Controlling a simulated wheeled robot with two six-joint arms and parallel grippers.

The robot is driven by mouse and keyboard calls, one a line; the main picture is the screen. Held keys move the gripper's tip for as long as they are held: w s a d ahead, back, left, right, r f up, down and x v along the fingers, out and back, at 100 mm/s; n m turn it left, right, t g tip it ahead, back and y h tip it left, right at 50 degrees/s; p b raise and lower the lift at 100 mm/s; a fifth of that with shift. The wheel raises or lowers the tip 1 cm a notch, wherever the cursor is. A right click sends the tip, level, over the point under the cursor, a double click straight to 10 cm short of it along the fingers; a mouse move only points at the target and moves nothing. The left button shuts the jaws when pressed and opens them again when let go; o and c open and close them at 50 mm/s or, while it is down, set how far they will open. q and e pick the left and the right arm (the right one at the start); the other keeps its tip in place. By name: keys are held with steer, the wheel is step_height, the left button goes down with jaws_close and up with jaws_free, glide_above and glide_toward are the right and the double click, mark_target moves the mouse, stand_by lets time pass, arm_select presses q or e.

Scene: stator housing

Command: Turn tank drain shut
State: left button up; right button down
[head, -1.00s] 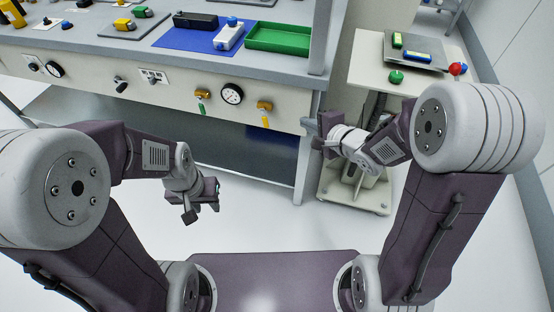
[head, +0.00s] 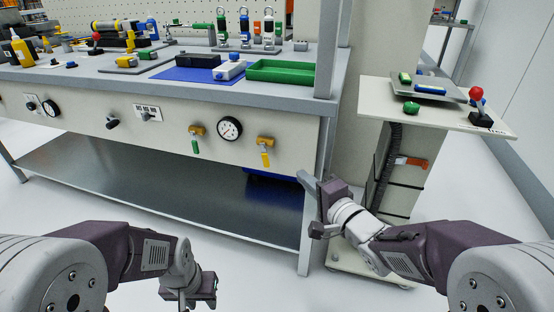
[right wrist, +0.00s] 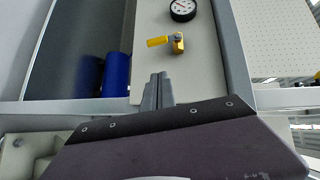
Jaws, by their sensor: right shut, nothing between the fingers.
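Two small valves sit on the bench's front panel, and no readable label shows which is the tank drain. One brass valve has a yellow handle (head: 265,157) hanging down. The other has a green handle (head: 195,145), also hanging down. In the right wrist view the yellow handle (right wrist: 158,41) sticks out to the left from its brass body. My right gripper (head: 312,208) is shut and empty, below and right of the yellow handle and apart from it. Its closed fingers (right wrist: 160,80) point toward the panel. My left gripper (head: 200,297) hangs low, clear of the bench; its opening is unclear.
A round gauge (head: 229,128) sits between the valves. A blue tank-like object (right wrist: 117,75) stands under the bench. The bench leg (head: 309,225) is close to my right gripper. A side table (head: 375,97) stands right. Open floor lies before the bench.

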mark_target(268, 163)
steer(key=w+a+b, duration=0.2)
steer(key=w+a, duration=0.1)
steer(key=w+a+f+b, duration=0.1)
steer(key=w+a+b, duration=0.2)
steer(key=w+a, duration=0.1)
steer(key=shift+w+f, duration=0.2)
steer(key=shift+w+a+f+p, duration=0.1)
steer(key=shift+a+p, duration=0.35)
steer(key=shift+a, duration=0.15)
steer(key=shift+f, duration=0.15)
